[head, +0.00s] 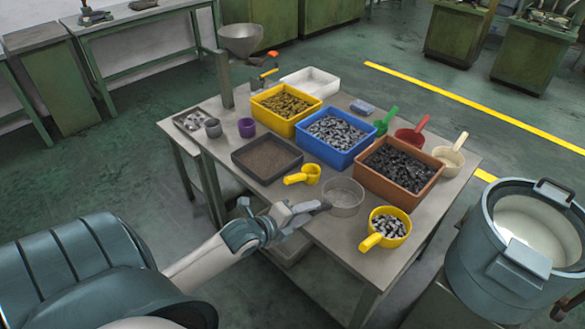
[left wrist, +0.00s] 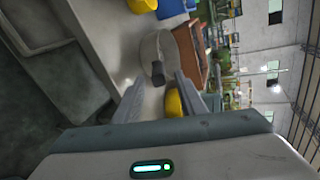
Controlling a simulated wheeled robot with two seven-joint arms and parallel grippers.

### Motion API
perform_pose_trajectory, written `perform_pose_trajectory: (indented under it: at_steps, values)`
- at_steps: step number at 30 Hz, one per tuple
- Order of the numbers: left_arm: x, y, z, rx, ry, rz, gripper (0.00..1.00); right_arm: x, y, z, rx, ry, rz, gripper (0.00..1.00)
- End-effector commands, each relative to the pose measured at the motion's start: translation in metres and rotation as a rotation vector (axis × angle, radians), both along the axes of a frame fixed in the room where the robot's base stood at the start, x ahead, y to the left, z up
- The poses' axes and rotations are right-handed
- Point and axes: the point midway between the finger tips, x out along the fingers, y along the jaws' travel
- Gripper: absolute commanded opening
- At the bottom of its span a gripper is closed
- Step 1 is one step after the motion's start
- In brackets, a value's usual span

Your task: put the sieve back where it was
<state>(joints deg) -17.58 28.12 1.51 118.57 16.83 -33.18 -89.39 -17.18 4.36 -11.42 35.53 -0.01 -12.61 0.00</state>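The sieve (head: 344,197) is a round grey pan with a mesh bottom, standing on the grey table near its front edge, beside the yellow scoops. In the left wrist view the sieve (left wrist: 157,47) is straight ahead, with its short dark handle (left wrist: 157,74) pointing towards me. My left gripper (head: 318,206) is at the handle side of the sieve in the head view. In the left wrist view my left gripper (left wrist: 157,84) has its fingers apart, one on either side of the handle's line, with a visible gap. My right gripper is not in view.
On the table (head: 300,222) are a dark tray (head: 267,158), yellow (head: 285,107), blue (head: 332,136) and brown (head: 393,172) bins of parts, a small yellow scoop (head: 304,175) and a filled yellow scoop (head: 387,228). A blue-grey drum (head: 515,248) stands at the right.

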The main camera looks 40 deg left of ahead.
Motion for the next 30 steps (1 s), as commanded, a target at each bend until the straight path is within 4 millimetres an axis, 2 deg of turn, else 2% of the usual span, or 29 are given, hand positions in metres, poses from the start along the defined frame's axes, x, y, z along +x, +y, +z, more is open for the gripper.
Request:
perform_pose_trajectory:
  at_steps: [6,12,30]
  values:
    - [-0.033,0.003,0.013,0.002,0.002,-0.001,0.38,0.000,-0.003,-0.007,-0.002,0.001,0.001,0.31]
    - [-0.050,0.005,0.021,0.001,0.001,0.000,0.38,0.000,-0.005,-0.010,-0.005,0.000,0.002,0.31]
    - [-0.055,0.005,0.025,0.000,0.000,0.000,0.38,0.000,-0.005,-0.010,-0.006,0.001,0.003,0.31]
